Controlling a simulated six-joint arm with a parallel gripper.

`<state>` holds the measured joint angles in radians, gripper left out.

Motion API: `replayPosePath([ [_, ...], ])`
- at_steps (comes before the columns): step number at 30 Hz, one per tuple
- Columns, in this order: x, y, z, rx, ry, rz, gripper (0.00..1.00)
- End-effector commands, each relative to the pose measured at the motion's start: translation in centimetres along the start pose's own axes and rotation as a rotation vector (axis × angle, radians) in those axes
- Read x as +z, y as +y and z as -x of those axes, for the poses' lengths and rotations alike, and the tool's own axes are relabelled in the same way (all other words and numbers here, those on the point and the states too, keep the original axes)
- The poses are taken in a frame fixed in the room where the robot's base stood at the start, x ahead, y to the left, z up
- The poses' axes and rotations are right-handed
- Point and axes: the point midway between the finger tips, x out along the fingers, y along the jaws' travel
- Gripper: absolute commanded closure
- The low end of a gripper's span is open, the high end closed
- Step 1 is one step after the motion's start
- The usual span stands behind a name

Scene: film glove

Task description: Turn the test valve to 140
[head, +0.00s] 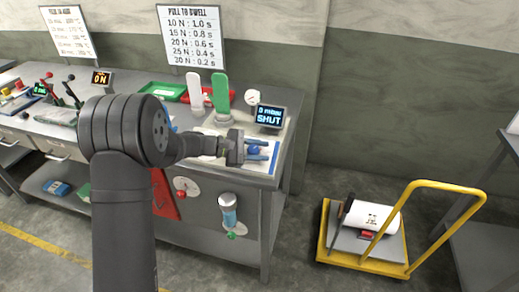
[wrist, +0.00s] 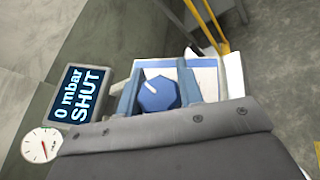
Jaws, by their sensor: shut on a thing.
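The test valve is a blue faceted knob (wrist: 160,96) with a white pointer mark, on a white and blue plate in the wrist view. The mark points to the upper left there. My gripper (wrist: 158,80) has one finger on each side of the knob and is shut on it. In the head view the gripper (head: 259,151) is at the right end of the bench, with a little of the blue knob (head: 253,149) showing between the fingers. The display (head: 269,116) reads 0 mbar and SHUT; it also shows in the wrist view (wrist: 80,94).
A round gauge (head: 252,97) stands behind the display. A sign (head: 191,37) stands at the back. A yellow trolley (head: 337,260) is on the floor at right.

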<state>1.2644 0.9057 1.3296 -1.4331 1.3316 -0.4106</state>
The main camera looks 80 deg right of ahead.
Motion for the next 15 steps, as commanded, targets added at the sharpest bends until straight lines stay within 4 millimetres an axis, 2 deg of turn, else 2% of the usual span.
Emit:
replayPosePath([
  [15, -0.11, -0.85, 0.11, -0.45, 0.0, -0.204, 0.89],
])
